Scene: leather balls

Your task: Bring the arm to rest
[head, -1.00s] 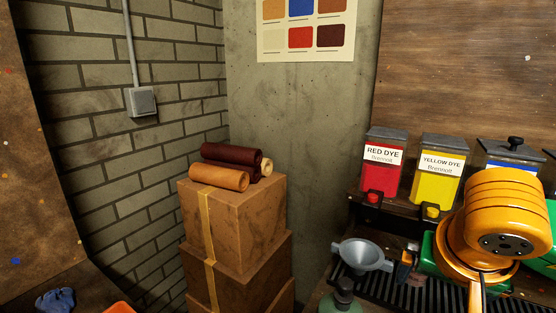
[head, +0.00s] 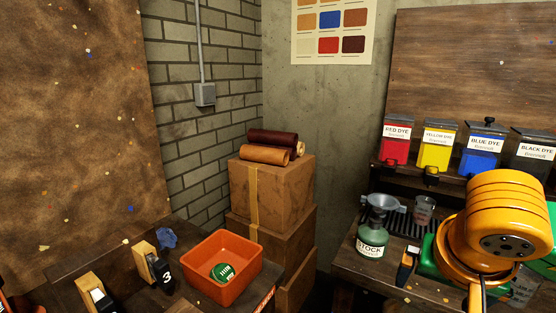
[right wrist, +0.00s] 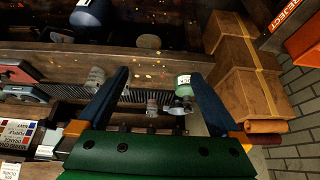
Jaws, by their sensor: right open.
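My right arm (head: 505,225) stands at the right side of the head view, orange with green parts, in front of the dye shelf. Its fingers are not clearly visible there. In the right wrist view my right gripper (right wrist: 158,76) has its two dark blue fingers spread wide with nothing held between them. My left gripper shows in neither view.
The stock bottle (head: 372,240), funnel (head: 385,203) and clear cup (head: 424,210) stand on the bench close to my right arm. Dye containers (head: 436,148) line the shelf behind. Stacked cardboard boxes (head: 270,190) fill the corner. An orange bin (head: 240,285) holds a green ball (head: 222,272).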

